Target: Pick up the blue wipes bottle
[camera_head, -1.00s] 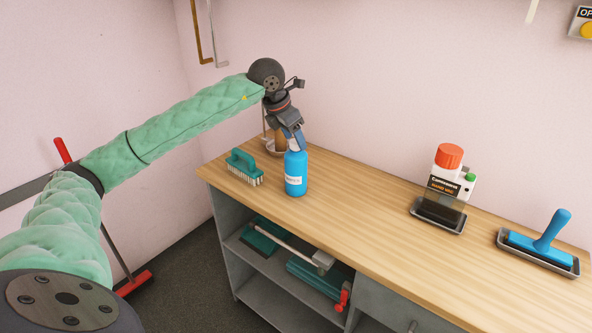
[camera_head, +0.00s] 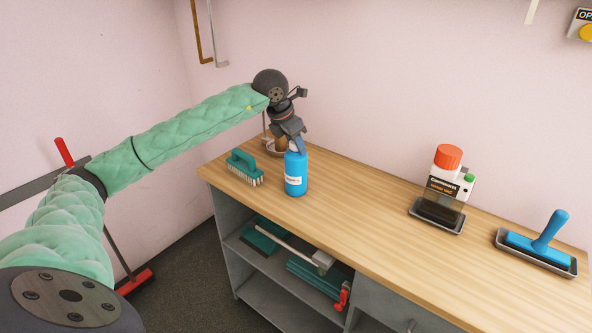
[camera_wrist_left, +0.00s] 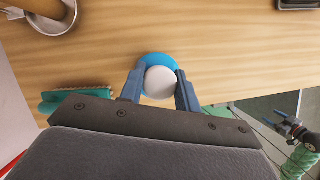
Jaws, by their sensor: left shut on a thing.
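The blue wipes bottle (camera_head: 296,174) stands upright on the wooden counter, with a white label on its front. My left gripper (camera_head: 297,150) is at the bottle's top, coming down from above and behind. In the left wrist view, the two fingers (camera_wrist_left: 160,86) are on either side of the bottle's white cap (camera_wrist_left: 159,83), shut on it. The blue rim of the bottle (camera_wrist_left: 158,60) shows past the cap. The bottle's base appears to rest on the counter.
A teal brush (camera_head: 244,167) lies left of the bottle, and a metal bowl (camera_head: 274,150) is behind it. The counter (camera_head: 355,212) between is clear.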

